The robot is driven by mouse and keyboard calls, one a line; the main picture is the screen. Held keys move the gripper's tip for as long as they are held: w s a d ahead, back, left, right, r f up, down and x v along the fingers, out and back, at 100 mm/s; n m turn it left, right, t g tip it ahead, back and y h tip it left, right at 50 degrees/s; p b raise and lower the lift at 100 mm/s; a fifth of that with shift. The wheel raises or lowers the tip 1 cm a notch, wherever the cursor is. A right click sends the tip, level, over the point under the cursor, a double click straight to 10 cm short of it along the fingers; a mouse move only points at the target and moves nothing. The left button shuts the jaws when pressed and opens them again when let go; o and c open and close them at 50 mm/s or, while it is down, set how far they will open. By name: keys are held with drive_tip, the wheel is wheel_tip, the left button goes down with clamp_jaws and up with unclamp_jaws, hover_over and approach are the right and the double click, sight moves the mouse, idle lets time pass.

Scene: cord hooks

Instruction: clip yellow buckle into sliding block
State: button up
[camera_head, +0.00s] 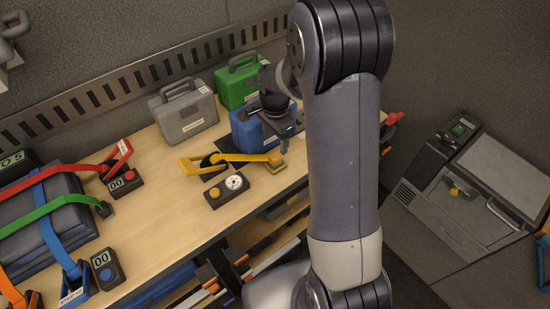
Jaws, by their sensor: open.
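A yellow strap (240,157) lies across the middle of the bench. At its left end is an open yellow frame (190,167) with a dark loop beside it. At its right end is a yellow block-like piece (277,164). I cannot tell for sure which end is the buckle. A dark block (225,191) with a yellow button and a white dial sits in front of the strap, apart from both ends; it may be the sliding block. My gripper (284,146) is open just above the strap's right end, by the blue case. Its fingers are small and partly hidden.
Grey (184,112), green (236,86) and blue (252,132) cases stand behind the strap. At left, red, green, blue and orange straps cross a dark padded bundle (48,232), near button blocks. A grey machine (470,185) stands at right. Bench between bundle and strap is mostly clear.

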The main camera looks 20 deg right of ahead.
sight(275, 156)
wheel_tip(275, 156, down, 9)
drive_tip(key=b, duration=0.6)
idle(1.0)
clamp_jaws()
drive_tip(key=shift+r, duration=0.1)
idle(0.4)
drive_tip(key=shift+r+p, duration=2)
drive_tip(key=shift+r, duration=1)
drive_tip(key=shift+f, duration=0.1)
